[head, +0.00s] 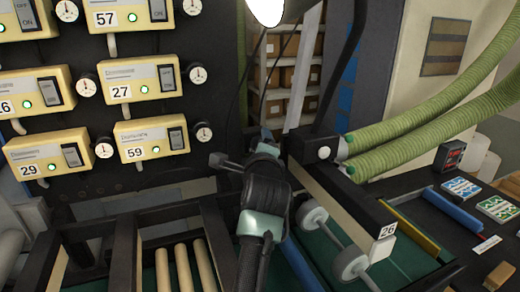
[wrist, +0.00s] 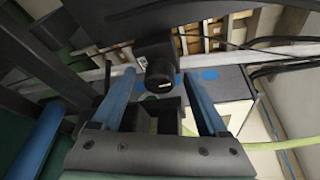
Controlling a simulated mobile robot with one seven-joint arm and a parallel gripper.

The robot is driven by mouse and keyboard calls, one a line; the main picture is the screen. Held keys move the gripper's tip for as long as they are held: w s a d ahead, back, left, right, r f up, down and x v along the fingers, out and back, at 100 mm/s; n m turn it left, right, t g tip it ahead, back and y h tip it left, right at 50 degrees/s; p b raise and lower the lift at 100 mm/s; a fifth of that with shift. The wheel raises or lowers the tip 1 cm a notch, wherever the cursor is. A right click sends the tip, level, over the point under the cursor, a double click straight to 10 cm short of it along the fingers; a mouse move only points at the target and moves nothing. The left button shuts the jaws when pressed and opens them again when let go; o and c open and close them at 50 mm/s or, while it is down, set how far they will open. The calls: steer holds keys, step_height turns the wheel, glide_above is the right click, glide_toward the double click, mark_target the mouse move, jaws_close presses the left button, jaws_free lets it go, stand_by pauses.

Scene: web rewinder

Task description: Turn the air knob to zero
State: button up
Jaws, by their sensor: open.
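In the wrist view, a black, rounded, knob-like part (wrist: 160,74) with a small pale mark shows between and beyond the blue fingers of my gripper (wrist: 158,84). It looks like the air knob, but I cannot read any scale. The fingers are apart, one on each side of it in the picture, and I cannot tell whether either touches it. In the head view, my dark arm rises in the middle and hides most of the gripper and whatever is in front of it. I cannot make out the knob there.
Yellow switch boxes (head: 150,140) with small white dials (head: 203,133) fill the left. Green ribbed hoses (head: 430,125) run to the black bar (head: 335,180) right of my arm. Wooden rollers (head: 183,267) lie below left. A blue roller (head: 452,208) lies at right.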

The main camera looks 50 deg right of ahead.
steer(key=v, duration=1.3)
